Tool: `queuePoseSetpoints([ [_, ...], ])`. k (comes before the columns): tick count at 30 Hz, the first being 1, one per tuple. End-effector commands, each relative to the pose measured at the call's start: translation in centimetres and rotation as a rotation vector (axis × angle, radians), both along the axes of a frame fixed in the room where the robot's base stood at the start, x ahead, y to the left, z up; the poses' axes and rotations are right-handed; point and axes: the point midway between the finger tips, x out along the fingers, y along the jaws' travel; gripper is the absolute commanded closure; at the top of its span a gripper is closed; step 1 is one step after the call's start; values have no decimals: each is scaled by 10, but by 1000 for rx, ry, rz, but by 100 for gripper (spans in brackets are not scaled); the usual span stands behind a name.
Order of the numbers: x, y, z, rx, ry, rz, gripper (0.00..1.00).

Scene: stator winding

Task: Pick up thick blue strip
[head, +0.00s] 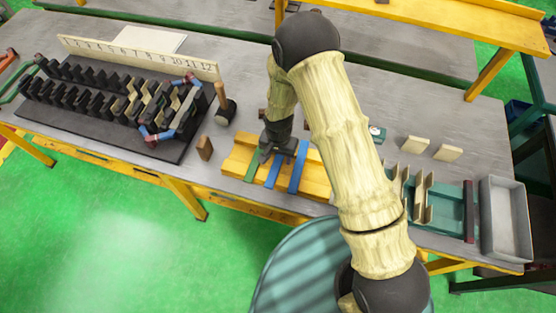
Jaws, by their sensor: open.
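A yellow wooden block (238,161) lies near the table's front edge and bears several strips. A green strip (253,164) is at its left. A narrower blue strip (273,173) is in the middle. A blue strip that looks thicker (298,171) is to its right. My gripper (278,154) points down over the back part of the block, around the middle and right strips. It is open. Its fingertips are small and dark here, and I cannot tell whether they touch a strip. My arm hides the block's right part.
A numbered ruler (140,58) and rows of black holders (85,95) stand at the left. A hammer (226,105) and a small brown block (205,148) are left of the yellow block. A grey tray (505,220) is at the far right.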

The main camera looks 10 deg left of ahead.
Motion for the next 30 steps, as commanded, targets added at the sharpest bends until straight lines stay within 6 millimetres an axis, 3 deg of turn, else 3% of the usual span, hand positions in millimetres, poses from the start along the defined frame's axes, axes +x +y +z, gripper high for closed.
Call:
queuePoseSetpoints([
  [4, 0, 0, 0, 0, 0, 0, 51],
  [12, 0, 0, 0, 0, 0, 0, 100],
  [23, 1, 1, 6, 1, -2, -1, 100],
  [30, 1, 1, 32, 3, -4, 0, 100],
])
